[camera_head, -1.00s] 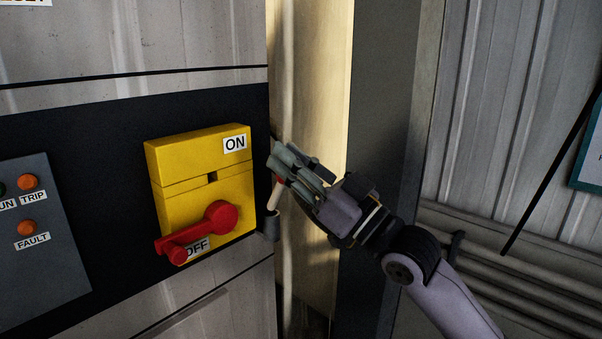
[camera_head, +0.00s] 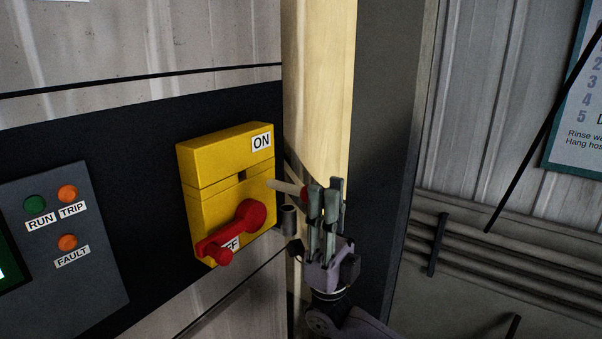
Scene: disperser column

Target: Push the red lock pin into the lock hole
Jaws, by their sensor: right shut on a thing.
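The yellow switch box (camera_head: 208,172) is mounted on the dark panel. A small dark slot, possibly the lock hole (camera_head: 242,177), shows in its front face. Its red handle (camera_head: 232,232) points down-left, partly over the OFF label. My right gripper (camera_head: 326,188) stands upright to the right of the box, shut on the lock pin (camera_head: 286,187). The pin's pale shaft points left toward the box, and its red end is at the fingers. Its tip appears apart from the slot. My left gripper is not in view.
A small grey cup-like holder (camera_head: 289,219) sits at the box's lower right. A grey panel with indicator lamps (camera_head: 67,242) is at the left. A pale vertical post (camera_head: 322,90) and dark column (camera_head: 385,130) stand behind my gripper.

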